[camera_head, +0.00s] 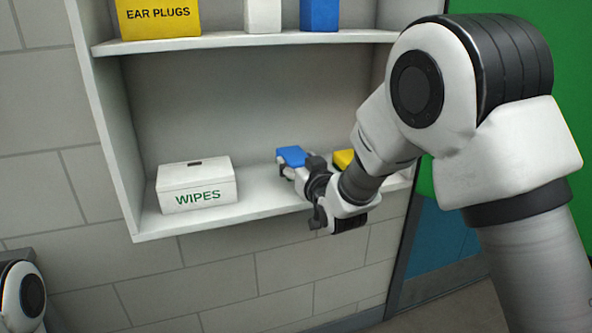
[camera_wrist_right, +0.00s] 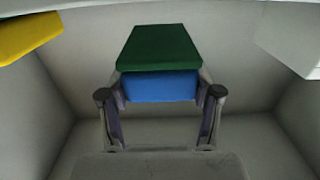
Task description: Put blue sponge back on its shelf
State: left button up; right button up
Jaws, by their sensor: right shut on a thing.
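The blue sponge (camera_head: 291,156) is at the lower shelf, between the wipes box and a yellow thing. In the right wrist view it shows as a blue block (camera_wrist_right: 160,86) with a dark green layer (camera_wrist_right: 160,48). My right gripper (camera_wrist_right: 160,96) is shut on it, one finger on each side. In the head view my right gripper (camera_head: 288,172) reaches in over the front of the lower shelf (camera_head: 262,203). I cannot tell whether the sponge touches the shelf board. Of my left arm only a joint shows at the lower left edge; its gripper is out of view.
A white wipes box (camera_head: 197,185) stands on the lower shelf to the left. A yellow thing (camera_head: 344,159) is close on the right, partly hidden by my arm. The upper shelf (camera_head: 240,40) holds a yellow ear plugs box (camera_head: 158,18), a white box (camera_head: 263,14) and a blue box (camera_head: 320,14).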

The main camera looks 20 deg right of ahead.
jog(key=f, duration=0.1)
jog(key=w+f, duration=0.1)
jog(key=f, duration=0.1)
jog(key=shift+f, duration=0.2)
jog(key=shift+w+f, duration=0.1)
jog(key=shift+w, duration=0.1)
jog(key=shift+s+f, duration=0.15)
jog(key=shift+f, duration=0.05)
jog(key=o, duration=0.9)
jog(key=shift+o, duration=0.2)
jog(key=shift+r, duration=0.15)
